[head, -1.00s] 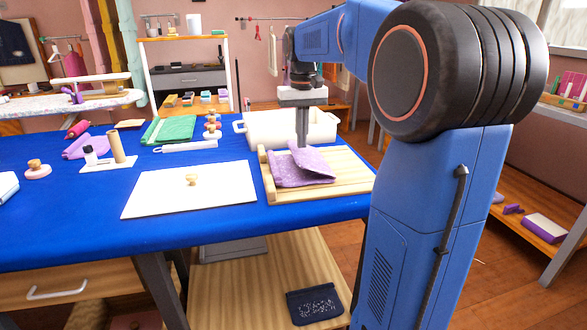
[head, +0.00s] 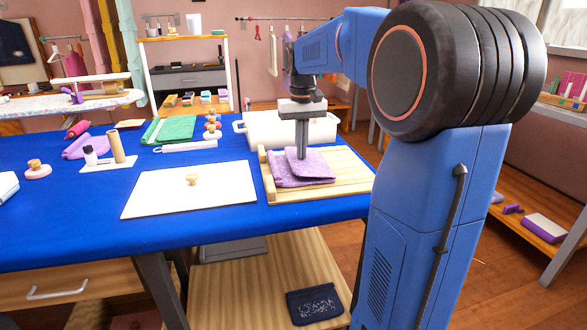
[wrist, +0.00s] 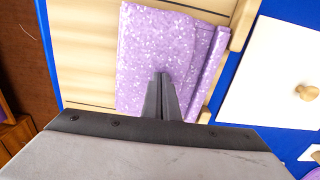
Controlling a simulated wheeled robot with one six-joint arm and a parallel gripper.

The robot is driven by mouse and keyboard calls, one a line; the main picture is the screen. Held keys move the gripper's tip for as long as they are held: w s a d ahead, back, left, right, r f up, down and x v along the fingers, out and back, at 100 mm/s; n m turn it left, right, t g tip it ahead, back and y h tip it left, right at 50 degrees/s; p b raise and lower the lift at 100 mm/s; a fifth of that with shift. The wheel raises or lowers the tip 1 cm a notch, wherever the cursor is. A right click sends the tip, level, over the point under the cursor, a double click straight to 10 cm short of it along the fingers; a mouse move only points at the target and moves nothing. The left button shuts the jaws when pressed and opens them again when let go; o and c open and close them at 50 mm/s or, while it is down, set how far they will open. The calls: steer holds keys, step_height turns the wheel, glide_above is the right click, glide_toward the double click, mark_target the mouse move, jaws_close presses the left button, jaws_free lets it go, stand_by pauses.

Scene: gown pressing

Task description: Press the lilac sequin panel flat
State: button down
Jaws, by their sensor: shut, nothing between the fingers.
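The lilac sequin panel (head: 315,172) lies on a pale wooden board (head: 347,180) at the right end of the blue table. In the wrist view the panel (wrist: 150,45) is speckled, with a folded strip along its right side. My gripper (head: 301,157) is shut and points down over the panel, its tips at or just above the cloth. In the wrist view the closed fingers (wrist: 162,80) are over the panel's lower middle; whether they touch it I cannot tell.
A white board with a wooden knob (head: 150,193) lies left of the wooden board. A white bin (head: 262,128) stands behind it. A low wooden rail (head: 268,187) edges the board's left side.

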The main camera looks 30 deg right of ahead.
steer(key=shift+f, duration=0.2)
steer(key=shift+r, duration=0.1)
step_height(320, 180, up, 8)
stand_by(0.8)
stand_by(0.4)
